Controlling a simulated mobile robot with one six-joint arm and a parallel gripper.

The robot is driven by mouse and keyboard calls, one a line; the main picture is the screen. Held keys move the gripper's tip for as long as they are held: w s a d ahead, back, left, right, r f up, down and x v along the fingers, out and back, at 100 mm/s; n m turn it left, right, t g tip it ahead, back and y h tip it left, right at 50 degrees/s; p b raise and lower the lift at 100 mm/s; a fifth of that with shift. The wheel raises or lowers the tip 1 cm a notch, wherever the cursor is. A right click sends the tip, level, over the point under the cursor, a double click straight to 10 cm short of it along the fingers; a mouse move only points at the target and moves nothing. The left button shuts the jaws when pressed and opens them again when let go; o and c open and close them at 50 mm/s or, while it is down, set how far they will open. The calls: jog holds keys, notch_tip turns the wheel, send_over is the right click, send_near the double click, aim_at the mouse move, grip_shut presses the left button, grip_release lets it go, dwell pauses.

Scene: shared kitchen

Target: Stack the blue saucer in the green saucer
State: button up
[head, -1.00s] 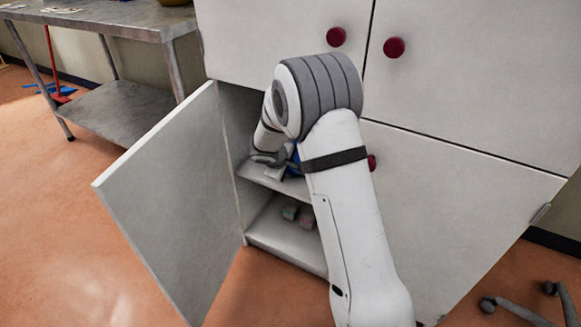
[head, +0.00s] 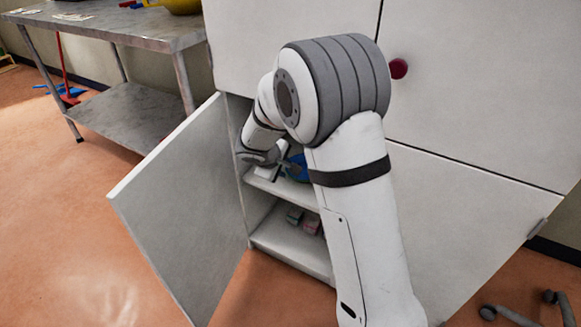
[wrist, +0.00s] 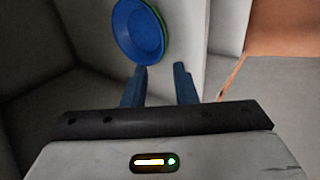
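The blue saucer (wrist: 138,32) is at the top of the wrist view. A thin green rim of the green saucer (wrist: 166,28) shows along its right edge, so the blue one overlaps it and hides most of it. From this angle they look nested, with the blue one slightly off to the left. In the head view, the blue saucer (head: 298,168) shows partly behind my arm on the cabinet's upper shelf. My gripper (wrist: 160,68) is open and empty, its two fingers apart just short of the saucers. It also shows inside the cabinet in the head view (head: 280,172).
The cabinet door (head: 185,205) stands open on the left. My arm reaches through the opening above the shelf (head: 285,190). Small boxes (head: 302,220) sit on the lower shelf. A metal table (head: 110,25) stands at the back left, with clear floor in front.

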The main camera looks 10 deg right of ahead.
jog(key=s+d+r+m+g, duration=0.2)
jog(key=s+d+r+m, duration=0.15)
jog(key=s, duration=0.35)
jog(key=s+d+r+m+g, duration=0.1)
jog(key=s+d+r+m, duration=0.1)
jog(key=s+d+r, duration=0.45)
jog(key=s+m+g+y, duration=0.1)
jog(key=s+m+y, duration=0.3)
jog(key=s, duration=1.3)
jog(key=shift+s+a+f+m+g, duration=0.15)
jog(key=shift+s+a+m+g, duration=0.3)
jog(key=shift+m, duration=0.1)
jog(key=shift+w, duration=0.1)
